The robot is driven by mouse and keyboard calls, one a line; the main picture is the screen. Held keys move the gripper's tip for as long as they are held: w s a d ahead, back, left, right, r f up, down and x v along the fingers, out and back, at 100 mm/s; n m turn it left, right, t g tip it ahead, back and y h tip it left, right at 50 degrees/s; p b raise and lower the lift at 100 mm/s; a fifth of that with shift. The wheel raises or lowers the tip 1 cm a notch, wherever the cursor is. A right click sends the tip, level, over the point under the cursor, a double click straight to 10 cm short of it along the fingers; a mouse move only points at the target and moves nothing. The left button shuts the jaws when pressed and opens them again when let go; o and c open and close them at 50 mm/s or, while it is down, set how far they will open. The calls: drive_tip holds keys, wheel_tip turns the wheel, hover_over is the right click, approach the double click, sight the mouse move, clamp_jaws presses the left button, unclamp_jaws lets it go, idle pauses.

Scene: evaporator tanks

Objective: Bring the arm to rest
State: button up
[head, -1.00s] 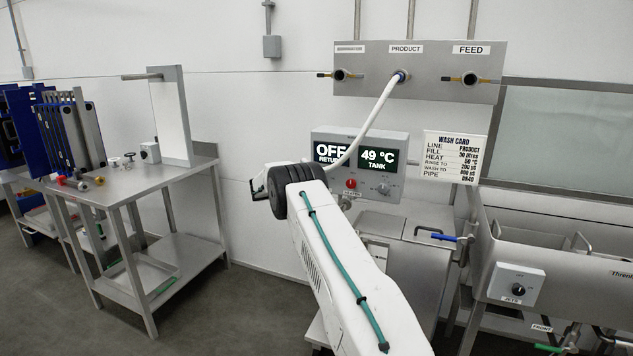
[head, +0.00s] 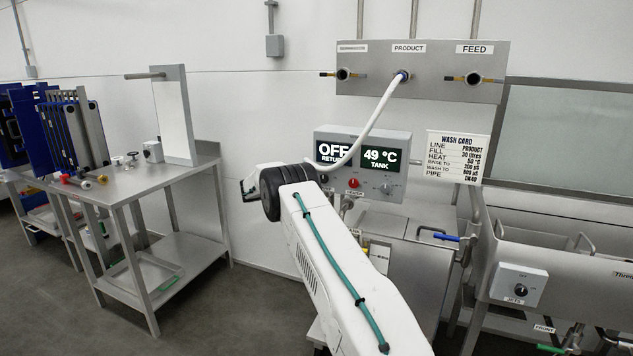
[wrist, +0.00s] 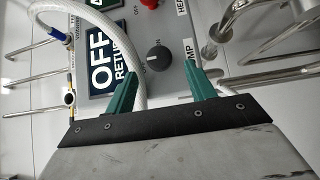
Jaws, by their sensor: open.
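My white arm (head: 345,270) reaches up from the lower right of the head view, with a green cable along it. My gripper (head: 248,190) shows only partly there, beyond the black wrist joint and left of the control box (head: 362,165). In the wrist view my gripper (wrist: 160,85) has two green fingers set well apart. I see nothing held between them. Beyond the fingers are the box's dark knob (wrist: 158,54), its OFF display (wrist: 103,70) and the white hose (wrist: 138,62); I cannot tell the exact gap to them.
The white hose (head: 384,112) runs from the PRODUCT port down behind my wrist. A wash card (head: 457,157) hangs to the right, above a steel sink (head: 565,265). A steel bench (head: 135,187) stands at the left. Floor between bench and tank is clear.

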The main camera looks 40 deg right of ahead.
drive_tip(key=shift+v, duration=1.85)
drive_tip(key=s+a+f+n+y, duration=0.3)
drive_tip(key=s+a+f+y, duration=0.15)
drive_tip(key=f, duration=0.25)
drive_tip(key=s+a+r+t+y, duration=0.1)
drive_tip(key=s+a+r+y, duration=0.4)
drive_tip(key=s+a, duration=0.65)
drive_tip(key=s+a+r+t+y, duration=0.2)
drive_tip(key=s+a+r+y, duration=0.1)
drive_tip(key=s+a+r, duration=0.7)
drive_tip(key=s+a+r+t+y, duration=0.1)
drive_tip(key=s+a+t+y, duration=0.1)
drive_tip(key=s+a, duration=0.7)
drive_tip(key=s+a+r+n+t+y, duration=0.1)
drive_tip(key=s+a, duration=0.7)
drive_tip(key=s, duration=0.8)
drive_tip(key=shift+s+a+r+t+y, duration=0.35)
drive_tip(key=shift+t+y, duration=0.3)
drive_tip(key=shift+t, duration=0.45)
